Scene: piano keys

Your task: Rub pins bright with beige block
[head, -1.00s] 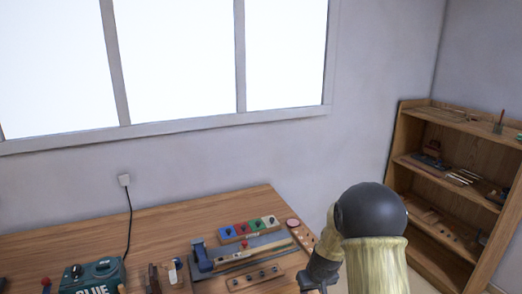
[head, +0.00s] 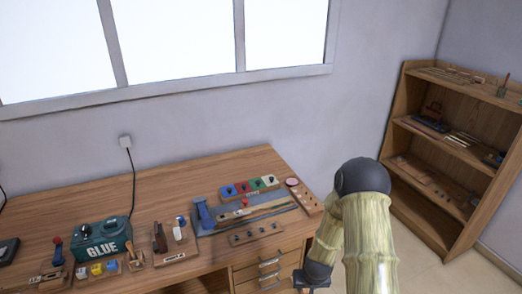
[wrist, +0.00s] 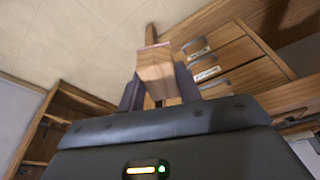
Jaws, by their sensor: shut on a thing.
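My gripper (wrist: 158,92) is shut on a wood-coloured beige block (wrist: 157,70), which sticks out past the two dark fingers in the wrist view. In the head view my gripper shows only in part (head: 312,283), low and beside the right front end of the workbench; the block cannot be made out there. On the bench a wooden strip (head: 256,234) carries several small dark spots that may be pins. They are too small to judge for shine. My gripper is apart from the strip, to its right and lower in the picture.
The workbench (head: 165,194) also carries a blue vise (head: 203,212), a row of coloured blocks (head: 250,188), and a green glue box (head: 103,240). Drawers (head: 268,269) are under its right end. A wooden shelf (head: 447,160) stands at the right, with open floor before it.

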